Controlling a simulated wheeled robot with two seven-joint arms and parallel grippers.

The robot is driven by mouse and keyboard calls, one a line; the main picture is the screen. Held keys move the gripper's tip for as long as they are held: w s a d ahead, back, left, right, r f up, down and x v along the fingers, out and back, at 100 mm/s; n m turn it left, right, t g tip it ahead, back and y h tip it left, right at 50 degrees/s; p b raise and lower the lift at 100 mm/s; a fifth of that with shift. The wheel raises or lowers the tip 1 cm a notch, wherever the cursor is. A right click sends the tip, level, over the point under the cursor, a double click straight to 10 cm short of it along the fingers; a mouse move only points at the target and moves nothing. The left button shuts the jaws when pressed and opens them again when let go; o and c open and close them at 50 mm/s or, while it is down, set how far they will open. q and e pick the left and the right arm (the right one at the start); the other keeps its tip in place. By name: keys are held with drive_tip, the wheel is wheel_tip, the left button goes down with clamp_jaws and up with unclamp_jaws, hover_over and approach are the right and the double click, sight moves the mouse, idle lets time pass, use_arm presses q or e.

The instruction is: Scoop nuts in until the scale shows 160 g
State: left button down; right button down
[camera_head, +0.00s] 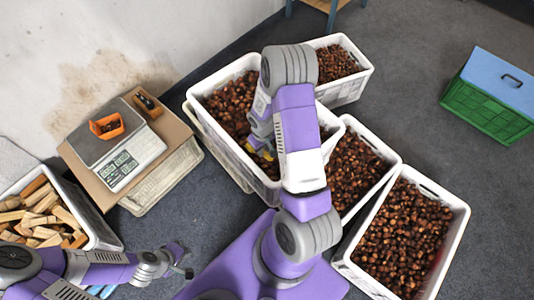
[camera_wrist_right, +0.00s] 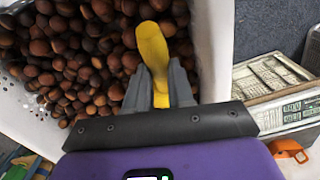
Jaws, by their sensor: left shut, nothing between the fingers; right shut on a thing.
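My right gripper (camera_wrist_right: 160,85) is shut on a yellow scoop (camera_wrist_right: 152,48), whose head is among brown nuts (camera_wrist_right: 70,55) in a white crate (camera_wrist_right: 217,40). In the head view only a little yellow of the scoop (camera_head: 266,154) shows beside my arm, inside the crate (camera_head: 196,88). I cannot tell whether the scoop carries nuts. The scale (camera_head: 134,165) stands on a cardboard-topped crate at left, with an orange tray (camera_head: 107,126) on its plate holding a few dark nuts. Its display digits are too small to read. My left gripper (camera_head: 184,262) is shut and empty, low in the picture.
More white crates of nuts stand behind (camera_head: 342,92) and to the right (camera_head: 452,235). A crate of wood pieces (camera_head: 98,240) is at lower left. A green crate with a blue lid (camera_head: 490,95) is at far right.

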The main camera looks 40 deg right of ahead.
drive_tip(key=w+f+t+b, duration=0.1)
drive_tip(key=w+f+b, duration=0.1)
drive_tip(key=shift+w+d+t+b, duration=0.15)
drive_tip(key=shift+t+b, duration=0.15)
drive_tip(key=shift+w+f+t, duration=0.1)
drive_tip(key=shift+w+t, duration=0.35)
drive_tip(key=shift+t, duration=0.15)
drive_tip(key=shift+s+r+t+h, duration=0.4)
drive_tip(key=shift+s+r+t, duration=0.3)
drive_tip(key=shift+t, duration=1)
drive_tip(key=shift+s+r+p, duration=0.25)
drive_tip(key=shift+r+p, duration=0.35)
drive_tip(key=shift+r, duration=0.6)
drive_tip(key=shift+s+r+p, duration=0.2)
drive_tip(key=shift+r+p, duration=0.4)
drive_tip(key=shift+r, duration=0.65)
drive_tip(key=shift+s+r+p, duration=0.25)
drive_tip(key=shift+r+p, duration=0.35)
drive_tip(key=shift+r, duration=0.6)
